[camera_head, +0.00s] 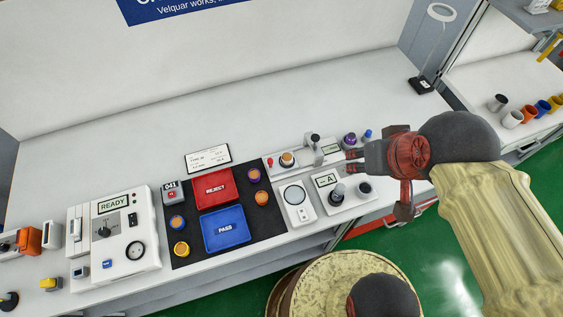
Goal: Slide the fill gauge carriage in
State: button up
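What looks like the fill gauge (331,148) is a light grey unit with a small greenish display on the bench, right of the dark mat. A carriage with an upright black-topped knob (315,138) stands on its track. A small orange-topped cup (287,159) sits at the left part of the track, beside a red knob (269,161). My gripper (351,160) reaches in from the right, just right of the gauge, with its two fingers pointing left and apart. Nothing shows between them. I cannot tell whether a fingertip touches the gauge.
A red REJECT tray (214,188) and blue PASS tray (224,227) lie on the dark mat among several small cups. A scale (296,204) and a unit marked A (327,181) stand in front of the gauge. Purple and blue cups (350,139) stand close behind my gripper.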

jog(key=shift+a+r, duration=0.1)
jog(key=shift+a, duration=0.05)
jog(key=n+g+p, duration=0.5)
jog(key=g+p, duration=0.1)
jog(key=p, duration=0.1)
send_over(270, 160)
notch_tip(270, 160, down, 21)
jog(key=shift+w+r, duration=0.15)
notch_tip(270, 160, down, 8)
jog(key=shift+r+b, duration=0.25)
jog(key=shift+b, duration=0.5)
jog(key=shift+c, duration=1.1)
grip_shut()
